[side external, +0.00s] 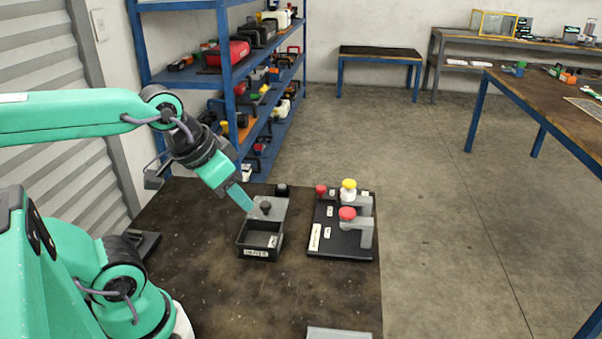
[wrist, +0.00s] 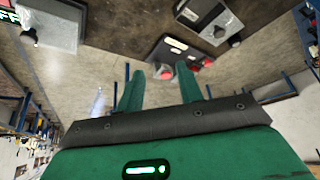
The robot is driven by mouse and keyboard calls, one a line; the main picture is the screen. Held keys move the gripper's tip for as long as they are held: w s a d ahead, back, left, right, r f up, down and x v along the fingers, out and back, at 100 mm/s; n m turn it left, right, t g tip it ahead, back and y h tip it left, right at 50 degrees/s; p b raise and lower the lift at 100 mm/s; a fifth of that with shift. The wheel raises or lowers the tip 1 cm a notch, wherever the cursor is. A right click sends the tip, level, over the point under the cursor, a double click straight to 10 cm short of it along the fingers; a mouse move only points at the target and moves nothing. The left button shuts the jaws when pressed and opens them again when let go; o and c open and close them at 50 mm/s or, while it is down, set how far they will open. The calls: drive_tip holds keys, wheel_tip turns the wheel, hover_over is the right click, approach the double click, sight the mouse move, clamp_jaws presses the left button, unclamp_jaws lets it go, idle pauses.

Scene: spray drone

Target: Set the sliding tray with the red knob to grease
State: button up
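A black board (side external: 326,246) with pale labels carries two red knobs. One red knob (side external: 347,213) sits on a grey bracket, the other red knob (side external: 321,190) at the board's back left. In the wrist view red knobs (wrist: 195,63) show near my right finger. I cannot tell which belongs to the sliding tray, and the labels are unreadable. My gripper (wrist: 161,69) is open and empty, fingers apart. In the side view its tip is left of the board, beside a black knob (side external: 265,207) on a dark box with a grey top; contact is unclear.
A yellow knob (side external: 348,184) stands behind the bracketed red knob. The dark open box (side external: 259,246) is left of the board. The bench (side external: 200,265) is clear at front left.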

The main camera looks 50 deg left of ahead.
drive_tip(key=o, duration=0.3)
drive_tip(key=n+g, duration=0.4)
drive_tip(key=g, duration=0.2)
hover_over(321, 187)
wheel_tip(321, 187, down, 13)
drive_tip(key=shift+r, duration=0.15)
drive_tip(key=shift+f, duration=3.9)
